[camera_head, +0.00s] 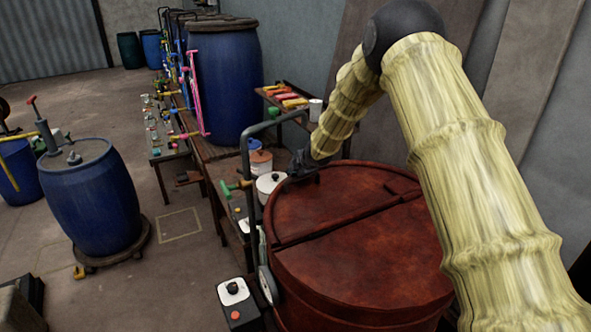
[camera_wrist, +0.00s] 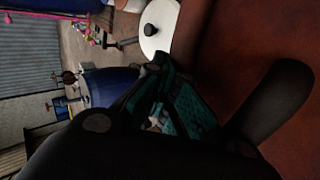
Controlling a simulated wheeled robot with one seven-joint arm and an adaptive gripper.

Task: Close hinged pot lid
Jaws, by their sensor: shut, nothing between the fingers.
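A large red-brown vat (camera_head: 290,300) stands at front right in the head view. Its round lid (camera_head: 360,265) has a straight bar or seam across it, and both sections look flat over the top. My gripper (camera_head: 303,164) is at the far left rim of the lid, small and dark, with nothing visible in it. Whether it touches the lid cannot be told. In the wrist view my gripper's dark fingers with teal pads (camera_wrist: 175,112) are together, beside the red-brown surface (camera_wrist: 235,50). My arm hides the vat's right side.
A white pot with a black knob (camera_head: 269,183) stands left of the vat, also in the wrist view (camera_wrist: 159,27). A green-handled pipe (camera_head: 247,165) rises nearby. A control box (camera_head: 238,302) is at the vat's front left. Blue barrels (camera_head: 92,200) stand left; open floor lies between.

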